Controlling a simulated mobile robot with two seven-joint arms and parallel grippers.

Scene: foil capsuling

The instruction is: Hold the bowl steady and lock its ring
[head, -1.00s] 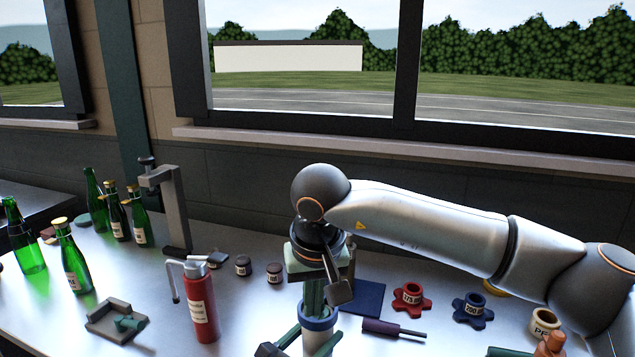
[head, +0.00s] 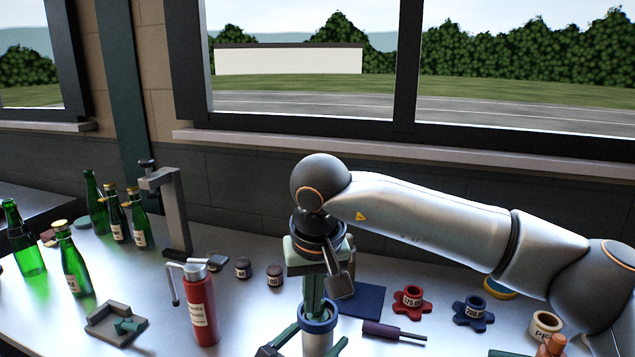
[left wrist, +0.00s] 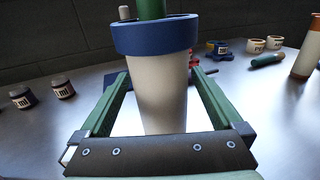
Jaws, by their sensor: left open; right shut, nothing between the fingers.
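The bowl is a white, cup-like body (left wrist: 160,90) with a blue ring (left wrist: 155,36) around its top in the left wrist view. The ring also shows in the head view (head: 318,319). My left gripper (left wrist: 160,78) is open, with one green finger on each side of the white body and visible gaps at its lower part. Whether the fingertips touch it I cannot tell. My right gripper (head: 315,300) is shut and empty, pointing down over the ring. Its fingertips are hidden behind the ring's rim. A small pale stub (left wrist: 124,12) stands at the rim.
A red bottle (head: 199,305) with a spout stands left of the bowl, near a grey post (head: 174,212). Green bottles (head: 72,262) stand farther left. Red (head: 411,298) and blue (head: 473,311) star-shaped knobs and a purple-handled tool (head: 385,330) lie right.

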